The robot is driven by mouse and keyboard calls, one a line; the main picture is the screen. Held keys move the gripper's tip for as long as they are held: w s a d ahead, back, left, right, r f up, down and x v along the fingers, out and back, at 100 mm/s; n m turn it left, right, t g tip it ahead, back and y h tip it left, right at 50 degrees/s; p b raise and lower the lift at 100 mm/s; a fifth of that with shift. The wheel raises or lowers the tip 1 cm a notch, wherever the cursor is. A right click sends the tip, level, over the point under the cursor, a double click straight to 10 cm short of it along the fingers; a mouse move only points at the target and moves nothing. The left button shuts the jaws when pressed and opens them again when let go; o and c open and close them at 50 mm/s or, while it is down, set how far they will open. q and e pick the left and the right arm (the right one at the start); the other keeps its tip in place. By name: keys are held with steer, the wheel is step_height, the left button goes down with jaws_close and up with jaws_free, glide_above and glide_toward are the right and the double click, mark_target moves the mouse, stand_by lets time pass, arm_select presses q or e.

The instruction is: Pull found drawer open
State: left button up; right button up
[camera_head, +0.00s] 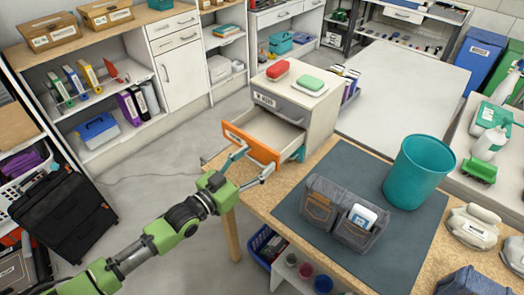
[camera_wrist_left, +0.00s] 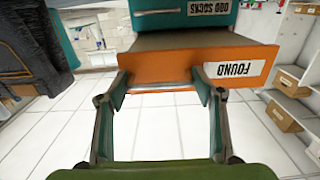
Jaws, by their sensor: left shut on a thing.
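The found drawer (camera_head: 262,152) has an orange front and stands well out of its small cabinet, its inside showing in the head view. In the left wrist view the orange front (camera_wrist_left: 165,72) carries a white "FOUND" label (camera_wrist_left: 237,69). My left gripper (camera_head: 252,165) is at this front, its two fingers set wide apart. The exact contact under the fingertips is hidden. My right gripper is not in view.
The cabinet (camera_head: 318,120) stands on the wooden workbench (camera_head: 240,192), with a red and a green item on top. A grey organizer (camera_head: 338,212) and a teal bin (camera_head: 417,170) stand on the dark mat.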

arm_select(q)
steer(key=shift+w+a, duration=0.1)
steer(key=o, duration=1.3)
steer(key=v, duration=1.2)
steer(key=a+f+n+g+y, duration=0.1)
steer(key=a+f+y, duration=0.25)
steer(key=f, duration=0.55)
steer(key=a+f+n+y, duration=0.15)
steer(key=a+f, duration=0.25)
steer(key=f, duration=0.4)
steer(key=s+a+f+n+g+y, duration=0.1)
steer(key=s+a+f+g+y, duration=0.15)
steer(key=f, duration=0.55)
steer(key=s+a+f+g+y, duration=0.1)
steer(key=s+a+f, duration=0.25)
steer(key=f, duration=0.55)
steer(key=s+f+g+y, duration=0.2)
steer(key=s+f+g, duration=0.2)
steer(key=s+f, duration=1)
steer(key=s+d+f+g, duration=0.1)
steer(key=s+f, duration=0.1)
steer(key=s, duration=0.5)
steer(key=s+d+f+n+g, duration=0.1)
steer(key=s+d+f+g, duration=0.1)
steer(key=s, duration=0.6)
steer(key=s+d+f+g, duration=0.1)
steer(key=s+f+g, duration=0.1)
steer(key=s, duration=0.5)
steer(key=shift+s+d+f, duration=0.3)
